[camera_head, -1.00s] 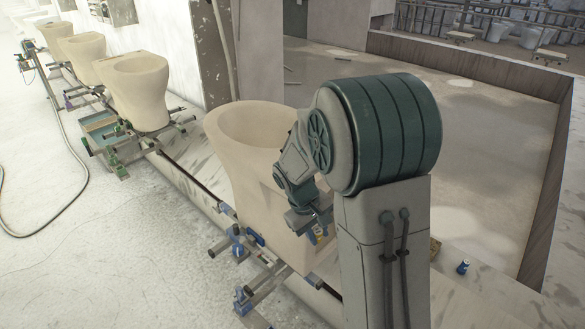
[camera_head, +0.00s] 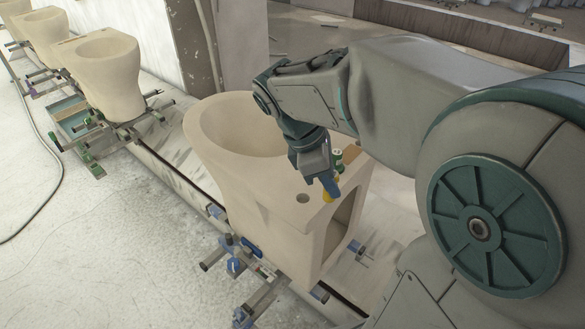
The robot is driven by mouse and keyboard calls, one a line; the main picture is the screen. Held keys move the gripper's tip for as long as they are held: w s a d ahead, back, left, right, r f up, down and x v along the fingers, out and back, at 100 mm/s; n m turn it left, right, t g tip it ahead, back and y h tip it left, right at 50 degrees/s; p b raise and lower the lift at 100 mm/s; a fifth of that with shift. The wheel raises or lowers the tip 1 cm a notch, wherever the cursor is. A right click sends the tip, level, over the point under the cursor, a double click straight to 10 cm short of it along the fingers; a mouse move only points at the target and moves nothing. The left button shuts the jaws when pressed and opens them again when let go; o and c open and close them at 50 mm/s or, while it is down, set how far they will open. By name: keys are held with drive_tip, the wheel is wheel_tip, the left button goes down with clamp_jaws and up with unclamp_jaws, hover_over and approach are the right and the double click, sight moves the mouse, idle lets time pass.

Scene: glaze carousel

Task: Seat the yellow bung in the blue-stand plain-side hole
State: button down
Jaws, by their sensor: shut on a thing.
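The nearest cream ceramic bowl (camera_head: 262,205) sits on a stand with blue clamps (camera_head: 236,264), the blue stand. Its flat rear deck shows one dark round hole (camera_head: 303,198). My gripper (camera_head: 329,190), with blue fingers, points down over the right part of this deck, to the right of that hole. It is shut on the yellow bung (camera_head: 327,198), of which only a small part shows below the fingers. I cannot tell whether the bung touches the deck. Any hole beneath the bung is hidden, and I cannot tell which side is plain.
A small green and white item (camera_head: 338,156) is just behind my gripper. Another bowl (camera_head: 104,80) on a green-clamped stand (camera_head: 92,165) stands further back left, with more bowls beyond. A hose (camera_head: 55,190) lies on the pale floor at left, which is otherwise open.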

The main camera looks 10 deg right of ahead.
drive_tip(key=w+a+f, duration=0.1)
drive_tip(key=w, duration=0.1)
drive_tip(key=w+a+f, duration=0.1)
drive_tip(key=w+f, duration=0.1)
drive_tip(key=w, duration=0.1)
drive_tip(key=w+a+f+p, duration=0.1)
drive_tip(key=w+f, duration=0.1)
drive_tip(key=shift+w+a, duration=0.15)
drive_tip(key=shift+w, duration=0.25)
drive_tip(key=shift+f+p, duration=0.3)
drive_tip(key=shift+f, duration=1.8)
drive_tip(key=shift+f, duration=0.2)
drive_tip(key=c, duration=1.2)
unclamp_jaws()
drive_tip(key=shift+r, duration=0.1)
